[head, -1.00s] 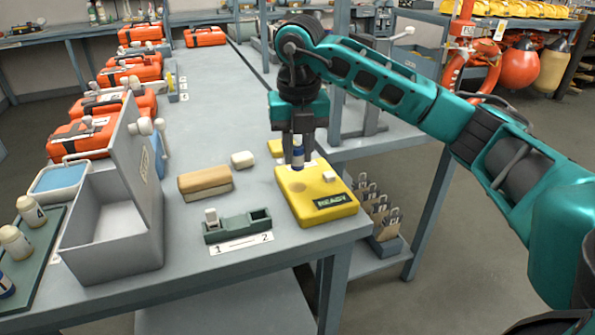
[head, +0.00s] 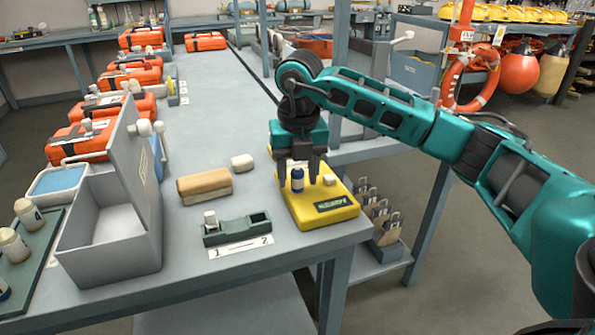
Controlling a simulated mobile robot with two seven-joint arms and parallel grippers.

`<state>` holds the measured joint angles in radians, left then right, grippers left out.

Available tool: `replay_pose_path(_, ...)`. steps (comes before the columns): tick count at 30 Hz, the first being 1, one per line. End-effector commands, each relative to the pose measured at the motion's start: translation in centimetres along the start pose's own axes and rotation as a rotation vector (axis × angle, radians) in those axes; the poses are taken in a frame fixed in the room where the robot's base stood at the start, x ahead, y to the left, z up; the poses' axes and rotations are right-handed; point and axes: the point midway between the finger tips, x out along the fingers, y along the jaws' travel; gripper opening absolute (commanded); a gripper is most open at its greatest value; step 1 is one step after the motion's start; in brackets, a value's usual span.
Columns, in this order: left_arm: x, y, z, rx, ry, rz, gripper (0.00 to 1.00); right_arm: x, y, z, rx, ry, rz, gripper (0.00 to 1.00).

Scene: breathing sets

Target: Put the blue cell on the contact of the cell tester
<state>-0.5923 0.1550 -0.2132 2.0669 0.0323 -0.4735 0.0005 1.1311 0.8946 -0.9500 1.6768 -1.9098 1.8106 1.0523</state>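The yellow cell tester (head: 325,217) sits near the front right corner of the table, with a small display whose text is too small to read surely. The blue cell (head: 297,180), with a white top, stands upright on the tester, where its round contact is; the cell covers the contact. My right gripper (head: 298,174) is above the tester, fingers pointing down and spread on either side of the cell, apart from it. My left gripper is not in view.
A green two-slot holder (head: 236,230) marked 1 and 2 has a white-topped cell in slot 1. Orange cases (head: 80,140) line the table's left side.

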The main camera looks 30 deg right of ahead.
Motion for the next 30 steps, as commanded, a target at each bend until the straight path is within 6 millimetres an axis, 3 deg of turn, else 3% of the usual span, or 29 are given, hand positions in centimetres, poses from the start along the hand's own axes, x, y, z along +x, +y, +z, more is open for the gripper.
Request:
replay_pose_path(7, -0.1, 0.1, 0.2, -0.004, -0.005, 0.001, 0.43, -0.1, 0.0, 0.0, 0.000, 0.000, 0.000, 0.52)
replay_pose_path(11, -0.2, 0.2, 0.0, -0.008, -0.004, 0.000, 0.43, -1.2, 0.0, 0.1, 0.000, -0.002, 0.002, 0.52)
replay_pose_path(24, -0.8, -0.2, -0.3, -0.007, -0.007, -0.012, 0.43, -10.1, 0.0, 0.1, 0.000, -0.003, 0.001, 0.52)
replay_pose_path(30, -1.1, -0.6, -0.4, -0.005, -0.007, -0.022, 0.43, -12.1, 0.0, 0.1, 0.001, 0.000, 0.001, 0.52)
